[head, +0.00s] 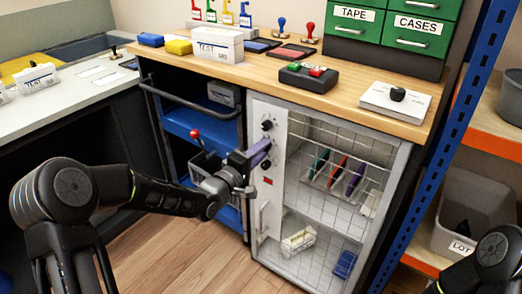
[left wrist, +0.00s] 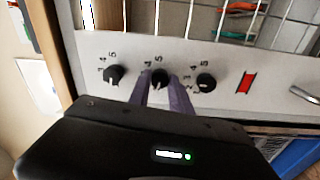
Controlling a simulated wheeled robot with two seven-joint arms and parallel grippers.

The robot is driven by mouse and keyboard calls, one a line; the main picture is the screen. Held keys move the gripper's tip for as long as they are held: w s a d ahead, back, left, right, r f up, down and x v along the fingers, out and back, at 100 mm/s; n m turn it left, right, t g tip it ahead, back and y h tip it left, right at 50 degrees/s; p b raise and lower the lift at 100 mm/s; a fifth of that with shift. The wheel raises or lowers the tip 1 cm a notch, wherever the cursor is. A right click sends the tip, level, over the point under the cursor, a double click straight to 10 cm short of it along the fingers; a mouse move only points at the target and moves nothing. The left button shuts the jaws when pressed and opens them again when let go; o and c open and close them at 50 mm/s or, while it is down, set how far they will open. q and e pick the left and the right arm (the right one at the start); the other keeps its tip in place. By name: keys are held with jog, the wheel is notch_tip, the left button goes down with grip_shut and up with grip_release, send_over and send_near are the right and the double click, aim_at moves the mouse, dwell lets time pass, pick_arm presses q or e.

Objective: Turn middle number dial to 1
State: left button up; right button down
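The middle number dial (left wrist: 158,78) is a black knob on the white control panel (left wrist: 225,62), between two like dials, the left one (left wrist: 115,75) and the right one (left wrist: 205,83). My left gripper (left wrist: 160,84) has its purple fingers on either side of the middle dial, with no clear gap at the tips. In the head view my left gripper (head: 258,153) is at the panel and hides the middle dial. The upper dial (head: 267,125) and the lower dial (head: 266,165) show there. The middle dial's exact number is too small to read. My right gripper is out of view.
A wire-mesh cabinet door (head: 330,140) is right of the panel, with a white handle (head: 264,217) below the dials. A wooden counter (head: 335,85) juts above. A red-knobbed lever (head: 195,134) is left of my gripper. A blue rack post (head: 440,165) stands right.

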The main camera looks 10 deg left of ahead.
pick_arm(q)
jog(key=o, duration=0.4)
jog(key=p+v, duration=0.1)
jog(key=v, duration=0.6)
jog(key=shift+s+a, duration=0.15)
jog(key=shift+s, duration=0.25)
